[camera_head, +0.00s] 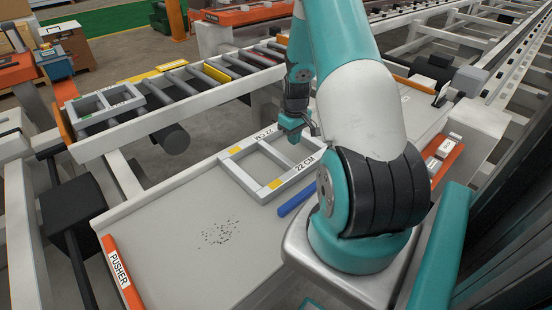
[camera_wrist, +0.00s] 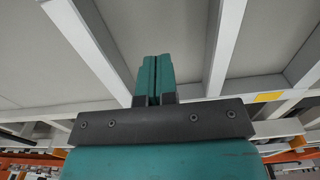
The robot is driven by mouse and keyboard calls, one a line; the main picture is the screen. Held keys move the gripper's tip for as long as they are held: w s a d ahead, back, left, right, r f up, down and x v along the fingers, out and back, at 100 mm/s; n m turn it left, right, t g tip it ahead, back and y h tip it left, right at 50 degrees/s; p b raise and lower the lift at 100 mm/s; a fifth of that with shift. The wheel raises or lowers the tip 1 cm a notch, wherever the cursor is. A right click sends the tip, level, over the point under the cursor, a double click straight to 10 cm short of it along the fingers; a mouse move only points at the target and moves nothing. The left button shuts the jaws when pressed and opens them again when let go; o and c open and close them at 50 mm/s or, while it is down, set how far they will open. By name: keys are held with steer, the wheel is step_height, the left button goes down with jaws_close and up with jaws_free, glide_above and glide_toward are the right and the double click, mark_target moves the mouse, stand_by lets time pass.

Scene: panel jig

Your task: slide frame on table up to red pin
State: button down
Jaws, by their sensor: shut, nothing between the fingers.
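The grey frame (camera_head: 240,177) lies flat on the table (camera_head: 165,225). It has a cross bar, yellow patches and a "22 CM" label. My gripper (camera_head: 295,127) is at its far side in the head view, shut and empty. In the wrist view my shut fingers (camera_wrist: 153,80) point between two pale bars of the frame (camera_wrist: 226,45), with a yellow patch to the right. I cannot tell whether the fingertips touch the frame. I cannot make out a red pin in either view; my arm hides part of the table.
A blue bar (camera_head: 297,198) lies beside the frame's near side. An orange "PUSHER" strip (camera_head: 122,272) is at the table's left edge. Dark specks (camera_head: 220,233) mark the otherwise clear left part. A second frame (camera_head: 104,103) sits on the roller conveyor (camera_head: 172,88) behind.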

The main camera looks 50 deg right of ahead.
steer(key=shift+f+b, duration=0.8)
steer(key=shift+f, duration=0.55)
steer(key=shift+d, duration=0.1)
